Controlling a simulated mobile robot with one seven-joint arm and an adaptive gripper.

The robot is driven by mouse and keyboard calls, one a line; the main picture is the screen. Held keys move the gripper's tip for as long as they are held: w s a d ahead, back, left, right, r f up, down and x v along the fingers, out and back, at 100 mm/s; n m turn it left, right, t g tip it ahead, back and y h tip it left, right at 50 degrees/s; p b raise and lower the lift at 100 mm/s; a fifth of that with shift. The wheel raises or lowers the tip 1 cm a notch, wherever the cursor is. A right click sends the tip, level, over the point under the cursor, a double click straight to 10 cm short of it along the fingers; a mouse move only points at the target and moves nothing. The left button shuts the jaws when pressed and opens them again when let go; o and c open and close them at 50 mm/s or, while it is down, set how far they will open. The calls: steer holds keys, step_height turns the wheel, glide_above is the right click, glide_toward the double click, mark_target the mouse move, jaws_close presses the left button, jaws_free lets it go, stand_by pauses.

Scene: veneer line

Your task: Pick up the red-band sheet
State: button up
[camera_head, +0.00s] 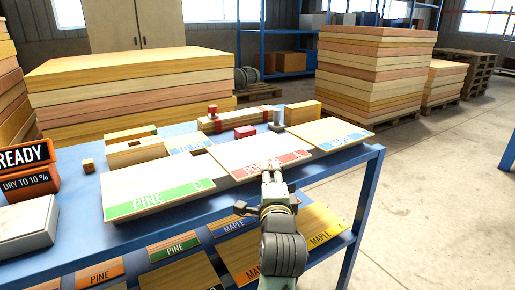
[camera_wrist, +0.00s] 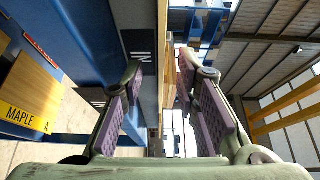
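The red-band sheet (camera_head: 262,154) is pale wood with a red strip along its front edge. It lies flat on the blue table, between the green-band pine sheet (camera_head: 158,190) and a blue-band sheet (camera_head: 330,133). My gripper (camera_head: 272,178) is at its front edge, in front of the red band. In the wrist view my gripper (camera_wrist: 160,75) is open, its two padded fingers well apart. A thin wooden edge (camera_wrist: 163,50) shows between the fingertips, seemingly the sheet edge-on. I cannot tell how far the fingers overlap it. No contact is visible.
The blue table (camera_head: 80,232) has a lower shelf with yellow-band maple sheets (camera_head: 318,228). Tall board stacks (camera_head: 372,70) are behind; the floor at right is clear.

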steer(key=w, duration=0.1)
steer(key=w+a, duration=0.1)
steer(key=w, duration=0.1)
steer(key=shift+w+p, duration=0.2)
steer(key=shift+p, duration=0.1)
jaws_close()
stand_by(0.4)
